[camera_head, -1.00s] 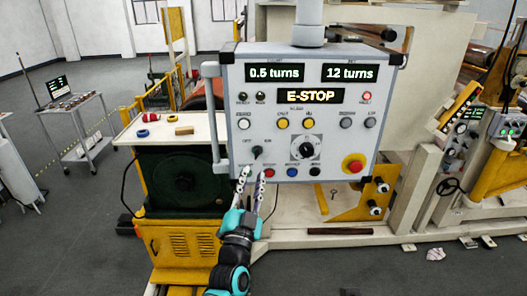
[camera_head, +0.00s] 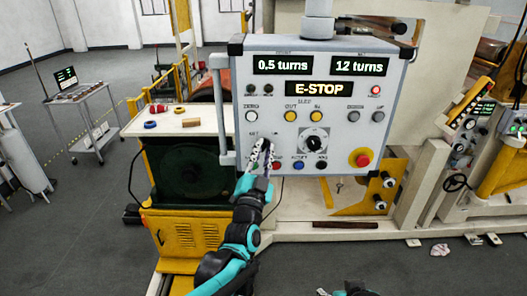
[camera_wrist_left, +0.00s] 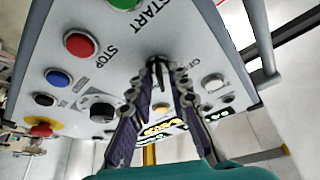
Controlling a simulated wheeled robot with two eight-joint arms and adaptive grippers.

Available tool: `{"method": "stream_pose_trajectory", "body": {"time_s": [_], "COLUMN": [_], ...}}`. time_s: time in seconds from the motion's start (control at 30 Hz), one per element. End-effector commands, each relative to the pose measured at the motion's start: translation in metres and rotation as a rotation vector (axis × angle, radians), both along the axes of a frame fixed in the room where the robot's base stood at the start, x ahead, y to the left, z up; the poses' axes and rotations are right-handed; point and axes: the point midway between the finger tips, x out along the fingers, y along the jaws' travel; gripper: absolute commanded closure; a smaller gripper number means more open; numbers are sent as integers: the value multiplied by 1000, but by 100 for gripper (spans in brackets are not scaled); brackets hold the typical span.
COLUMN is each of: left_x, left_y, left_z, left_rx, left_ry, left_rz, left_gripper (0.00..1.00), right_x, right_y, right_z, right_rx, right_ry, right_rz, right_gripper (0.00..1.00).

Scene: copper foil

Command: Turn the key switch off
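The key switch sits low on the left of the grey control panel (camera_head: 345,112), under the OFF and ON labels. In the head view my left gripper (camera_head: 262,146) covers it. In the left wrist view the dark key switch (camera_wrist_left: 157,60) shows between the tips of my left gripper (camera_wrist_left: 165,68). The fingers converge on it and look shut on it, though contact on both sides is hard to see. Which way the key points is hidden. My right gripper is not in view; only a bit of my right arm shows at the bottom edge.
The panel display (camera_head: 314,88) reads E-STOP. A red stop button (camera_head: 276,166), a black dial (camera_head: 314,143) and a red mushroom button (camera_head: 362,159) sit right of my gripper. A grey handle (camera_head: 222,112) runs down the panel's left side.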

Motion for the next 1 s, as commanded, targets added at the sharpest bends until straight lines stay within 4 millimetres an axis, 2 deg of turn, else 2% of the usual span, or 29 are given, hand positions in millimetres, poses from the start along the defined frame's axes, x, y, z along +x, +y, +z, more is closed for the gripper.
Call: {"method": "stream_pose_trajectory", "body": {"time_s": [0.27,0.47,1.0], "left_x": [0,0,0], "left_y": [0,-2,-5], "left_z": [-1,-2,-2], "left_rx": [-24,-113,-593], "left_ry": [0,-1,-5], "left_rz": [0,-2,-2], "left_gripper": [100,100,100], "right_x": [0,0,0], "right_y": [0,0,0], "right_z": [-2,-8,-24], "right_rx": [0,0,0], "right_ry": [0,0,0], "right_rz": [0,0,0], "right_gripper": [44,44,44]}}
